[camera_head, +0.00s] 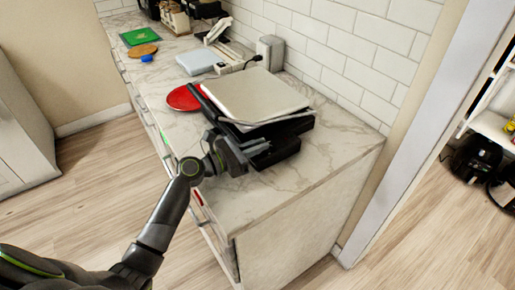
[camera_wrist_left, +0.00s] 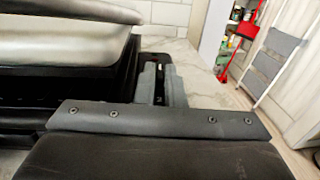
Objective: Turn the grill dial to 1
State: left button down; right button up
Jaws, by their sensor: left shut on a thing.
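The grill (camera_head: 256,95) stands on the marble counter, with a silver-grey lid over a black base. It also fills the left of the left wrist view (camera_wrist_left: 60,45). My left gripper (camera_head: 240,158) is at the grill's near front side, low by its base. In the left wrist view its two grey fingers (camera_wrist_left: 160,84) are close together, shut on a narrow dark part at the grill's edge, which I take as the dial. The dial's face and its marks are hidden, so its setting cannot be read. My right gripper is not in view.
A red round plate (camera_head: 184,98) lies just left of the grill. Farther back are a pale blue box (camera_head: 199,62), a green board (camera_head: 139,36) and a toaster (camera_head: 270,52). Bare counter (camera_head: 325,150) lies right of the grill; a tiled wall stands behind.

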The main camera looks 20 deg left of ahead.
pick_arm(q)
jog(key=shift+w+a+f+m+g+h+b, duration=0.15)
jog(key=shift+f+m+g+h+b, duration=0.05)
jog(key=shift+m+g+h+b, duration=0.55)
jog(key=shift+r+m+g+h, duration=0.15)
jog(key=shift+m+g+h, duration=0.1)
jog(key=shift+g+h, duration=0.15)
jog(key=c, duration=1.5)
grip_release()
jog(key=b+v, duration=0.4)
jog(key=v, duration=1.2)
jog(key=shift+a, duration=0.2)
jog(key=shift+s+a+r, duration=0.15)
jog(key=shift+s+a, duration=0.25)
